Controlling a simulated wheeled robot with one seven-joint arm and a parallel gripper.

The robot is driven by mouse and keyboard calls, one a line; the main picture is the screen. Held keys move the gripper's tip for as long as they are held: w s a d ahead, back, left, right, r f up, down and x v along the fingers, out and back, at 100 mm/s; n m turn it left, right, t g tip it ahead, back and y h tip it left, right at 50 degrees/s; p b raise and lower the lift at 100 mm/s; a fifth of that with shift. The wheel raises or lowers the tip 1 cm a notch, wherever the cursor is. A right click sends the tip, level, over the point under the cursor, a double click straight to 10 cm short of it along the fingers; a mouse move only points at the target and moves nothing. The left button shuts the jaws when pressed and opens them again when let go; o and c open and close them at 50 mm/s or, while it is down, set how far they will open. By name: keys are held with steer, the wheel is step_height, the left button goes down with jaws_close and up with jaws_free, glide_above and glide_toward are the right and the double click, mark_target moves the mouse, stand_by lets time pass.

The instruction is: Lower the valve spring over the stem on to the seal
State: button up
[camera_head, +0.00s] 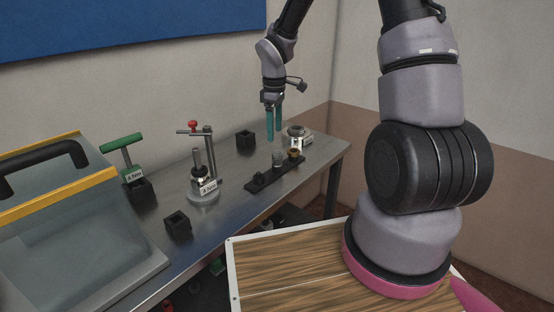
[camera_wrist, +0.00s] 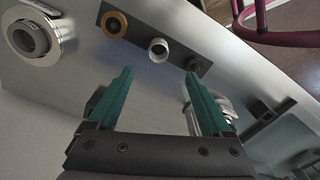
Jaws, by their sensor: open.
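My gripper (camera_head: 274,138) has two teal fingers, open and empty, pointing down above the table near the dark rack. In the wrist view its fingertips (camera_wrist: 160,73) are apart with nothing between them. The dark rack (camera_head: 267,184) holds a small grey cylinder (camera_head: 277,159), perhaps the valve spring, and a brass-coloured ring piece (camera_head: 295,153). The cylinder shows in the wrist view (camera_wrist: 158,50), just beyond the fingertips; coils cannot be made out. A metal fixture (camera_head: 203,196) with an upright stem (camera_head: 197,160) and a white tag stands left of the rack. I cannot make out the seal.
A round metal piece (camera_head: 298,132) sits at the back right. Black square holders (camera_head: 178,223) stand about the table. A green-handled tool (camera_head: 122,142) and a large clear-sided case (camera_head: 70,230) are at the left. A red-knobbed post (camera_head: 209,150) rises beside the stem.

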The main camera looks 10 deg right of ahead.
mark_target(275, 154)
step_height(275, 154, down, 10)
steer(key=shift+w, duration=0.15)
jaws_close()
stand_by(0.4)
